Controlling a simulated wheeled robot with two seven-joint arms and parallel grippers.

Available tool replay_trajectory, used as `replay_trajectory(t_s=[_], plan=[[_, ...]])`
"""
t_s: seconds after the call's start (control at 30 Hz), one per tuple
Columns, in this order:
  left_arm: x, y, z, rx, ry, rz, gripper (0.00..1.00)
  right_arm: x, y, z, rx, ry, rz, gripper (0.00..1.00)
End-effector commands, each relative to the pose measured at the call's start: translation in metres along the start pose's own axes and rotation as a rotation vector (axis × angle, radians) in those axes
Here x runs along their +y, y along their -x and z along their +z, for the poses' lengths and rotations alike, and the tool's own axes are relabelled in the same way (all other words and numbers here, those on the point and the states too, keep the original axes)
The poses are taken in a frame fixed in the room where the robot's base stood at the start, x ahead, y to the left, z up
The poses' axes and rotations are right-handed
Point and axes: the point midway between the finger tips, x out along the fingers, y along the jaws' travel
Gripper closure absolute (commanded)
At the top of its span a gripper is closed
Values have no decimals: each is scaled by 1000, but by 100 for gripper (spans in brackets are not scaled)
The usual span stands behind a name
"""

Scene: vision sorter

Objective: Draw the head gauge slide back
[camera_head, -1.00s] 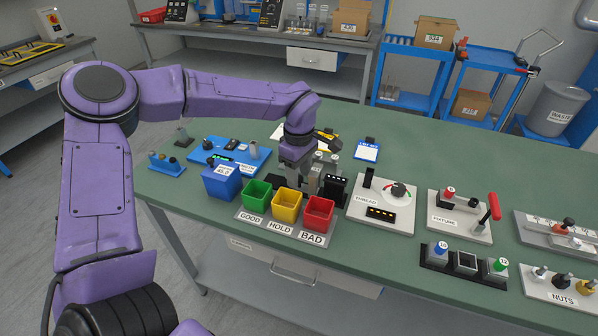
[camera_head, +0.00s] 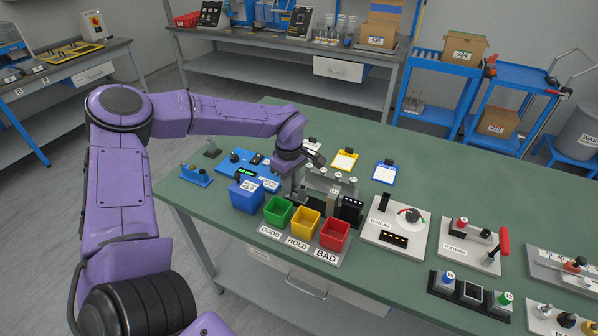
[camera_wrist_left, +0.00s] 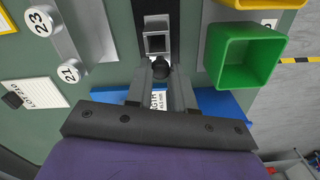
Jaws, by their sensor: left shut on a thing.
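The head gauge stands behind the sorting bins, with a grey post (camera_head: 332,201) and a black display block (camera_head: 352,209) at its right end. In the left wrist view its black track (camera_wrist_left: 156,7) runs away from me, with a grey square-holed slide (camera_wrist_left: 158,42) on it. My left gripper (camera_wrist_left: 161,75) is shut on the slide's small dark knob (camera_wrist_left: 160,67), at the near side of the square hole. In the head view the left gripper (camera_head: 293,194) is low behind the green bin. The fingers partly hide the knob's base. My right gripper is not in view.
Green (camera_head: 278,212), yellow (camera_head: 306,224) and red (camera_head: 335,236) bins stand in front of the gauge. A blue box (camera_head: 246,194) is close at the left. A grey rail with numbered discs (camera_wrist_left: 40,20) lies beside the track. The thread gauge (camera_head: 396,224) is at the right.

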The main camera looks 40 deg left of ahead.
Motion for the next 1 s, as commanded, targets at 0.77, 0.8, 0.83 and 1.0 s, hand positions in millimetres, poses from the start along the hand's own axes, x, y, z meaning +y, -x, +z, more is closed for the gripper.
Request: replay_trajectory(t_s=[0.77, 0.8, 0.83, 1.0], plan=[[3, 39, -1, 5, 2, 11, 52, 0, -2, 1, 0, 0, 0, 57], [2, 49, -2, 5, 3, 11, 52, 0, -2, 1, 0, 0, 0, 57], [2, 56, -2, 4, 2, 12, 52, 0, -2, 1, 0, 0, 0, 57], [1, 91, -3, 5, 4, 10, 52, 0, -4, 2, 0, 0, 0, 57]])
